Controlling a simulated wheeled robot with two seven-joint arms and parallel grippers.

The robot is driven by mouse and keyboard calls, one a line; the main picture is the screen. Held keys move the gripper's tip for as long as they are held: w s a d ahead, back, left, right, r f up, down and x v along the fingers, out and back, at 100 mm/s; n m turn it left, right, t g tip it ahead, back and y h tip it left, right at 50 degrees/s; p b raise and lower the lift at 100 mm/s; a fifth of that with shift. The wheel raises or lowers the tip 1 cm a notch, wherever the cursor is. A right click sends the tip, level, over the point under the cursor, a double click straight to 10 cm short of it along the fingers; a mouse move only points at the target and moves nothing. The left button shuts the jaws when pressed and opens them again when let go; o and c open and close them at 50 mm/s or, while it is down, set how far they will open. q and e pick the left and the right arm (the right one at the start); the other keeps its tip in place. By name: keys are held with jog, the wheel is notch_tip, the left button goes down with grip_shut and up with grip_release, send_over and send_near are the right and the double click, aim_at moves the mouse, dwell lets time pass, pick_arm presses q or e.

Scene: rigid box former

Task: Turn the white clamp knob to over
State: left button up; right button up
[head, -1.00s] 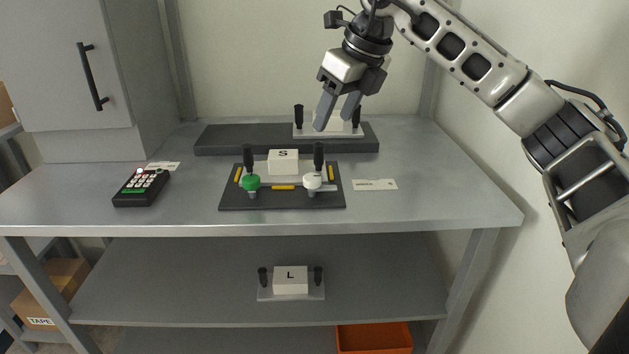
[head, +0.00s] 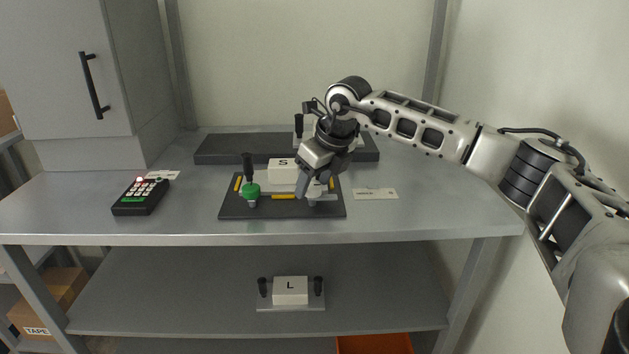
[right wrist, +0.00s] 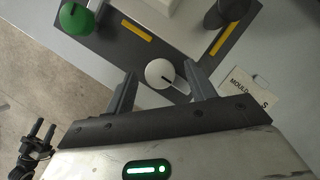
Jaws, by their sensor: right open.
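My right gripper (head: 314,190) is over the plate's right side and hides most of the knob in the head view. In the right wrist view its open fingers (right wrist: 161,82) stand left and right of the knob, with gaps visible on both sides. I cannot tell the fingertips' height against the knob.
A green knob (head: 250,190) and a white block marked S (head: 282,170) are on the same plate, with black upright handles nearby. A label card (head: 375,194) lies to the right. A black keypad (head: 140,197) stands left. The bench front is clear.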

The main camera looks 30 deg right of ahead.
jog(key=shift+f, duration=0.15)
jog(key=shift+c, duration=0.3)
jog(key=c, duration=0.9)
